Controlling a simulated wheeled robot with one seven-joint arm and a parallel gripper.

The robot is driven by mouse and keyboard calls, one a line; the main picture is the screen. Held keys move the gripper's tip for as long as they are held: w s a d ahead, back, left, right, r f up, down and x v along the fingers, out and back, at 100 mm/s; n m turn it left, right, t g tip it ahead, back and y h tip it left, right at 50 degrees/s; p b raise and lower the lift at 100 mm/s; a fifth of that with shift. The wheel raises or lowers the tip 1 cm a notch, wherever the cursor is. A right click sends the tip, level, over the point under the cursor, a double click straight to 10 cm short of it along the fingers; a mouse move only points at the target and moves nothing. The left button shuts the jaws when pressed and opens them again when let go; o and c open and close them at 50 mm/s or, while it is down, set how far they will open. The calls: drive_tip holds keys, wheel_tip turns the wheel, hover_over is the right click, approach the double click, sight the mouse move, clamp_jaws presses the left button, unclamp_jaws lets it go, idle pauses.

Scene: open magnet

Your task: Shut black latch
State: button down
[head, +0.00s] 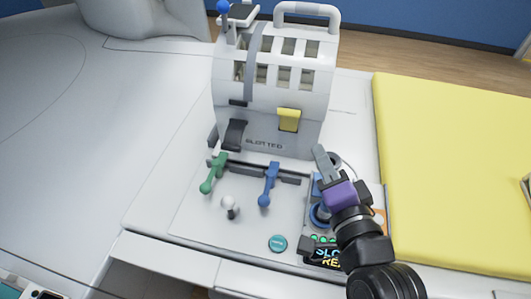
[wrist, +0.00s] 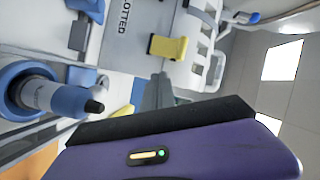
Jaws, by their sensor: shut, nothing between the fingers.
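The black latch (head: 236,133) is a dark curved tab on the lower left front of the white slotted housing (head: 262,140). It hangs low and juts outward, with a small dark piece (head: 238,102) above it and a gap between them. I cannot make out the latch in the wrist view. My gripper (head: 319,152) is shut and empty, in front of the housing's lower right corner, well to the right of the black latch. Its grey fingers show in the wrist view (wrist: 158,92), near the yellow latch (wrist: 168,47), which also shows in the head view (head: 289,119).
Below the housing are a green lever (head: 213,173), a blue lever (head: 268,185), a white knob (head: 230,207) and a teal button (head: 278,243). A blue knob (wrist: 45,96) is beside my gripper. A yellow pad (head: 450,170) lies at right. The white surface at left is clear.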

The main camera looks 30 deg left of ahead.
sight(235, 136)
drive_tip(key=s+a+f+m+g, duration=0.2)
drive_tip(key=a+f+m+g, duration=0.2)
drive_tip(key=a, duration=0.3)
drive_tip(key=shift+m+g+y, duration=0.4)
drive_tip(key=shift+m+g, duration=0.2)
drive_tip(key=shift+g, duration=0.3)
drive_tip(key=x, duration=0.9)
drive_tip(key=shift+w+a, duration=0.2)
drive_tip(key=shift+s+a, duration=0.15)
drive_tip(key=shift+a, duration=0.2)
drive_tip(key=shift+s+a+r+p, duration=0.25)
drive_tip(key=shift+s+r+p, duration=0.1)
drive_tip(key=shift+s, duration=0.4)
drive_tip(key=shift+s+a+r+p, duration=0.25)
drive_tip(key=shift+s+r+p, duration=0.05)
drive_tip(key=shift+s, duration=0.4)
drive_tip(key=shift+r, duration=0.1)
